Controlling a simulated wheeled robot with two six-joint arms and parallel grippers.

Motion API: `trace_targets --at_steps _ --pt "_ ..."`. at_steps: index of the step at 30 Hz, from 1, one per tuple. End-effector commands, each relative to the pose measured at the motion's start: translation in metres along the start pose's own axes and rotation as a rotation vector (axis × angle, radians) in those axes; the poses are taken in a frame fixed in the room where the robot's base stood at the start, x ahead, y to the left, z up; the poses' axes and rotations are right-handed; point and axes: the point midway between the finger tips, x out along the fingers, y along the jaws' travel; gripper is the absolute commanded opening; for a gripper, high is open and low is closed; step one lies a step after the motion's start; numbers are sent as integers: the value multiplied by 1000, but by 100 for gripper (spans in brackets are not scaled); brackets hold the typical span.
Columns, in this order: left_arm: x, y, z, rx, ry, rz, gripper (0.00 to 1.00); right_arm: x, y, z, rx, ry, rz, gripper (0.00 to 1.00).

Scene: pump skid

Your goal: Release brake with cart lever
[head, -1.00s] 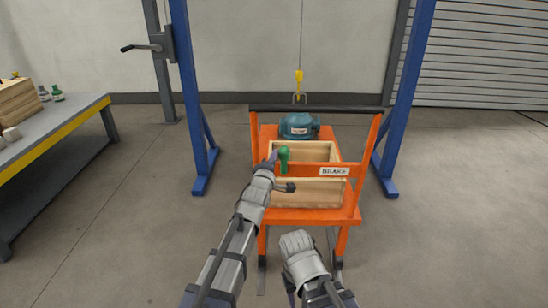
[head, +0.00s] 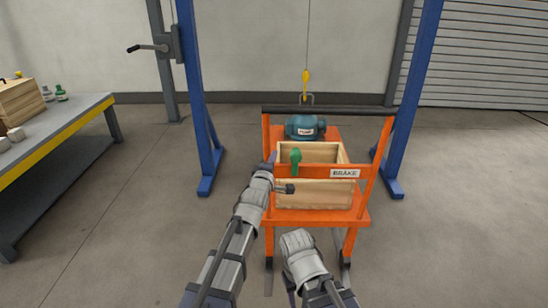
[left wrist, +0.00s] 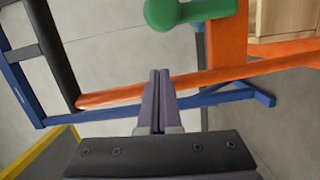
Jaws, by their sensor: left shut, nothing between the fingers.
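The orange cart (head: 363,200) stands ahead with a black push bar and a crossbar labelled BRAKE (head: 345,173). The brake lever (head: 295,158), with a green knob, stands about upright at the left part of the crossbar. In the left wrist view the green lever (left wrist: 190,11) is at the top, beyond my fingertips. My left gripper (head: 273,158) is shut and empty, just left of the lever and apart from it, by the cart's left post. It also shows in the left wrist view (left wrist: 160,75). My right forearm is low in front; its fingers are hidden.
A wooden crate (head: 315,196) and a teal pump (head: 304,127) are on the cart, under a yellow hook (head: 306,78). Blue gantry posts (head: 197,90) flank it. A workbench (head: 60,128) stands at left. The floor around is clear.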

Motion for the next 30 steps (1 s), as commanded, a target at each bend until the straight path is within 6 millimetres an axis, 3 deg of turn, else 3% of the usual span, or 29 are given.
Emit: trace_targets --at_steps 18,30 --pt "-93 1 0 0 0 0 0 -2 0 0 0 0 0 50" --pt "-98 1 0 0 0 0 0 -3 0 0 0 0 0 50"
